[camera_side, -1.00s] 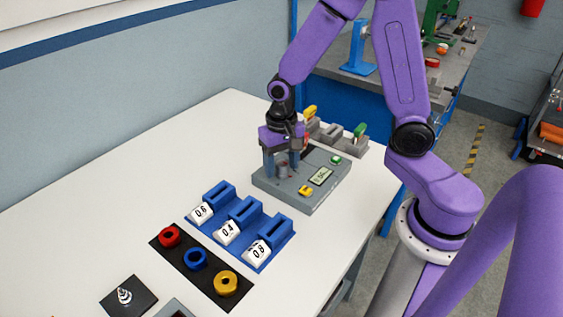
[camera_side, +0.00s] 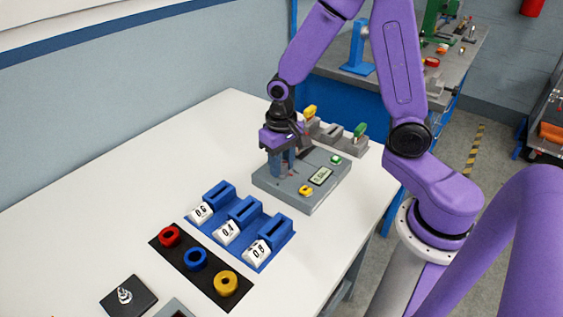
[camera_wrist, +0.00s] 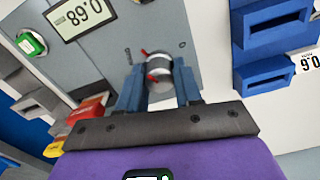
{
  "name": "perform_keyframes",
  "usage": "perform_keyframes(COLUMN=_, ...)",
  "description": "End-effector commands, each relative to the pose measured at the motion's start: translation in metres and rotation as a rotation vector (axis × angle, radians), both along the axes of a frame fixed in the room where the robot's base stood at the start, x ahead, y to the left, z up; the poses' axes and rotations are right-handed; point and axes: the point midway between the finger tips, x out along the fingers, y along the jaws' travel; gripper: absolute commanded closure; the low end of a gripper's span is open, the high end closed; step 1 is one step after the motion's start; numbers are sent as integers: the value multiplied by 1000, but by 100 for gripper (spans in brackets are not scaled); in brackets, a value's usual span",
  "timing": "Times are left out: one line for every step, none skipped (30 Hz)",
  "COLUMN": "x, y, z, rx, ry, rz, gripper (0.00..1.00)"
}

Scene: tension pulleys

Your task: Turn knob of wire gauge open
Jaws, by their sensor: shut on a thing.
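In the side view the fingers mostly hide the knob.
A blue holder (camera_side: 262,222) with slots labelled 0.6, 0.4 and 0.8 stands in front of the gauge. A black strip (camera_side: 205,270) carries red, blue and yellow rings. A grey rack (camera_side: 335,134) with yellow and green pieces stands behind the gauge. The table's left side is clear.

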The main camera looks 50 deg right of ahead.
Motion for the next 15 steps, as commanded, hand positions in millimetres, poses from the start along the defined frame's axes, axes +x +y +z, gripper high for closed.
perform_keyframes(x=1, y=0, z=0, rx=1, ry=-2, rz=42, gripper=96)
perform_keyframes(x=1, y=0, z=0, rx=1, ry=-2, rz=69, gripper=96)
perform_keyframes(x=1, y=0, z=0, rx=1, ry=-3, rz=108, gripper=96)
perform_keyframes(x=1, y=1, z=1, rx=1, ry=-3, rz=137, gripper=96)
perform_keyframes(x=1, y=1, z=1, rx=1, ry=-3, rz=166, gripper=96)
perform_keyframes(x=1, y=1, z=1, rx=1, ry=-3, rz=203, gripper=96)
perform_keyframes(x=1, y=1, z=1, rx=1, ry=-3, rz=232, gripper=96)
perform_keyframes(x=1, y=1, z=1, rx=1, ry=-4, rz=260, gripper=96)
perform_keyframes(x=1, y=1, z=1, rx=1, ry=-4, rz=298, gripper=96)
perform_keyframes(x=1, y=1, z=1, rx=1, ry=-4, rz=326, gripper=96)
perform_keyframes(x=1, y=1, z=1, rx=1, ry=-4, rz=355, gripper=96)
perform_keyframes(x=1, y=1, z=1, rx=1, ry=-4, rz=391, gripper=96)
perform_keyframes(x=1, y=1, z=1, rx=1, ry=-4, rz=419, gripper=96)
perform_keyframes(x=1, y=1, z=1, rx=1, ry=-4, rz=446, gripper=96)
perform_keyframes(x=1, y=1, z=1, rx=1, ry=-4, rz=480, gripper=96)
